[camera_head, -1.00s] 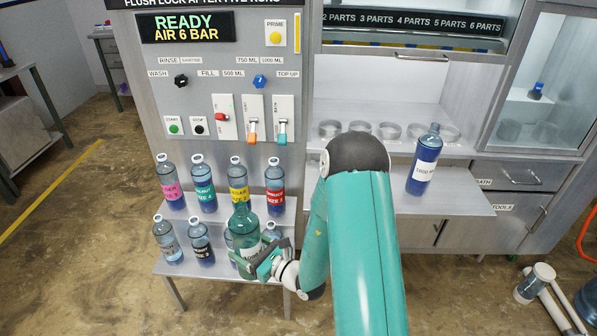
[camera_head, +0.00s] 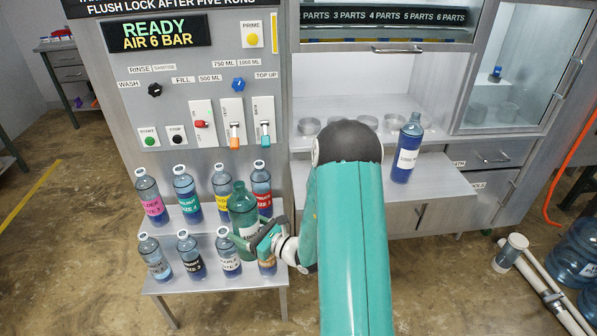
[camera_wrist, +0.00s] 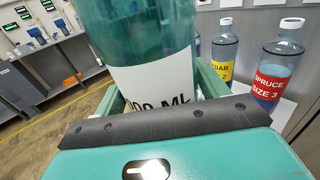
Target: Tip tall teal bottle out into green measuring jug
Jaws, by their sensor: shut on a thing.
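The tall teal bottle (camera_head: 243,207) is upright in my gripper (camera_head: 262,238), in front of the right end of the bottle rack. In the wrist view the bottle (camera_wrist: 135,40) fills the upper middle, with a white label ending in "00 ML". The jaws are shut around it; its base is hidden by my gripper. I cannot make out a green measuring jug in either view. A blue-filled bottle with a white label (camera_head: 407,150) stands on the counter to the right.
A two-level rack (camera_head: 215,281) holds several labelled bottles close around the held one, including the red-labelled spruce bottle (camera_head: 261,186). The panel with switches (camera_head: 215,60) rises behind. Several round rings (camera_head: 368,123) line the back counter. Large blue water bottles (camera_head: 577,250) stand at far right.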

